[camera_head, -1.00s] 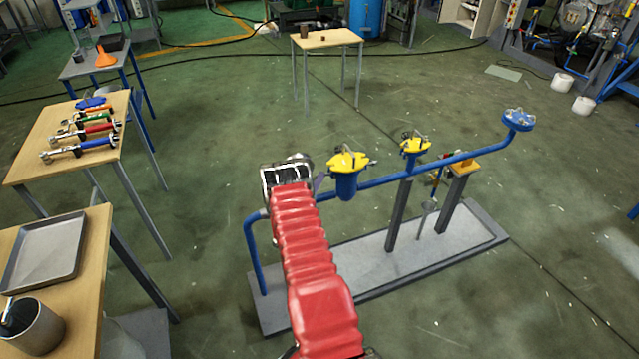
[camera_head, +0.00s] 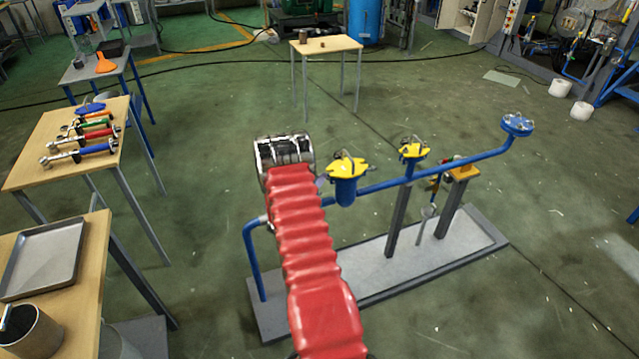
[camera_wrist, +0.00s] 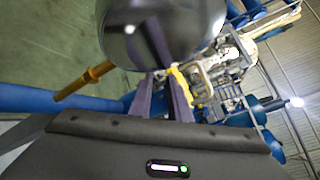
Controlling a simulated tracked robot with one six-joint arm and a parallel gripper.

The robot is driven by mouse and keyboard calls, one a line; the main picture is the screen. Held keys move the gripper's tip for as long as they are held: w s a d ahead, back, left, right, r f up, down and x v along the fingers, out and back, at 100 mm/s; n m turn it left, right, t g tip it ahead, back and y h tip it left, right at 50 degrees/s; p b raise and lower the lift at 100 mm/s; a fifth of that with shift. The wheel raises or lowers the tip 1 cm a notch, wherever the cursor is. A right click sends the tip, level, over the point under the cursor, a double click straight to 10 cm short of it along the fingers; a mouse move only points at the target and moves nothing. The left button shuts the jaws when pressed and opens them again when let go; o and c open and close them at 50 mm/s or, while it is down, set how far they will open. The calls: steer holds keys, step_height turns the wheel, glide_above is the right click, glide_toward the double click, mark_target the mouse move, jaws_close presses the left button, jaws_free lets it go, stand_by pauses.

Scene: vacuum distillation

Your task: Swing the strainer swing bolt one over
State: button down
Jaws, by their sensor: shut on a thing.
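The strainer (camera_head: 346,188) is a blue pot with a yellow lid on the blue pipe in the head view, with small metal bolt parts on top. My gripper is at its left side there, mostly hidden behind my wrist. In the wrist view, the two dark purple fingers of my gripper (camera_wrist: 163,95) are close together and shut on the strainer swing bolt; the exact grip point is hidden. A large shiny dark rounded part (camera_wrist: 160,28) fills the top of that view, across the fingertips. A yellow-gold rod (camera_wrist: 85,81) sticks out to its left.
A second yellow-lidded fitting (camera_head: 413,151) and a blue flange (camera_head: 517,124) are farther right on the pipe (camera_head: 460,163). The grey base plate (camera_head: 375,268) lies below. A tool table (camera_head: 40,165) stands left. The floor around the rig is mostly clear.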

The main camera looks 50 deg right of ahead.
steer(key=shift+r, duration=0.1)
steer(key=c, duration=1.9)
jaws_free()
steer(key=v, duration=1.3)
steer(key=shift+a, duration=0.35)
